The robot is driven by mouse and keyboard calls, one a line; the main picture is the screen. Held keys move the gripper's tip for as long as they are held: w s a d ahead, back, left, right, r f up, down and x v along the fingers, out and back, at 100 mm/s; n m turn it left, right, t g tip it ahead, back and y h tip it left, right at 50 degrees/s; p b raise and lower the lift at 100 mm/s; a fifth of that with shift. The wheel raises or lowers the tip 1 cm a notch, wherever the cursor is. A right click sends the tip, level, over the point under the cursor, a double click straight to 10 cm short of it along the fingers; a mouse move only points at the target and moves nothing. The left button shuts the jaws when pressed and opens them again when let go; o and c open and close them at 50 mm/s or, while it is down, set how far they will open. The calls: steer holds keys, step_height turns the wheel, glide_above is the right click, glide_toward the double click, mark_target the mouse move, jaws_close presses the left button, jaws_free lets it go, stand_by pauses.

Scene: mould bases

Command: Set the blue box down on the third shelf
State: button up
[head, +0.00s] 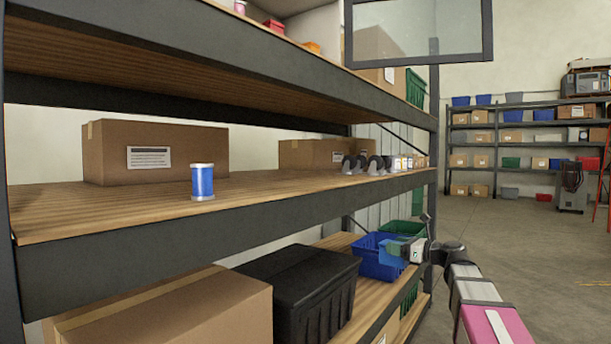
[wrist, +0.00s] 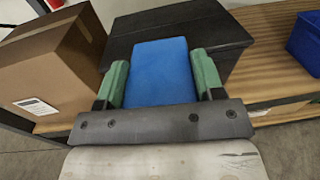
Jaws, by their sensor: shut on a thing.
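My gripper (wrist: 161,85) is shut on the blue box (wrist: 160,70), which sits between its two green fingers in the wrist view. In the head view my gripper (head: 404,250) is at the right end of the rack, in front of the lower shelf. The blue box (head: 390,252) there overlaps a blue bin, so its outline is hard to make out. The rack shows an upper shelf (head: 230,55), a middle shelf (head: 260,192) and a lower shelf (head: 375,290). The frames do not show which one counts as third.
The middle shelf holds a cardboard box (head: 155,150), a blue spool (head: 202,181) and dark rolls (head: 365,164), with bare wood between. The lower shelf holds a cardboard box (head: 180,310), a black bin (head: 300,285) and the blue bin (head: 372,262). Open floor (head: 520,250) lies right.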

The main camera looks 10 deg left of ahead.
steer(key=s+a+r, duration=0.1)
steer(key=a+r, duration=0.4)
steer(key=r, duration=0.5)
steer(key=s+a+r+g, duration=0.1)
steer(key=a+r, duration=0.3)
steer(key=r, duration=0.6)
steer(key=s+a+r, duration=0.1)
steer(key=a+r, duration=0.4)
steer(key=r, duration=0.4)
steer(key=shift+n+y, duration=0.3)
steer(key=shift+y, duration=0.1)
steer(key=shift+f+x, duration=0.55)
steer(key=shift+x, duration=2.4)
steer(key=shift+f+x, duration=0.5)
steer(key=shift+x, duration=2.45)
steer(key=shift+f+x, duration=0.55)
steer(key=shift+x, duration=2.4)
steer(key=shift+s, duration=0.15)
steer(key=o, duration=1.1)
steer(key=shift+f, duration=0.1)
steer(key=shift+o, duration=0.2)
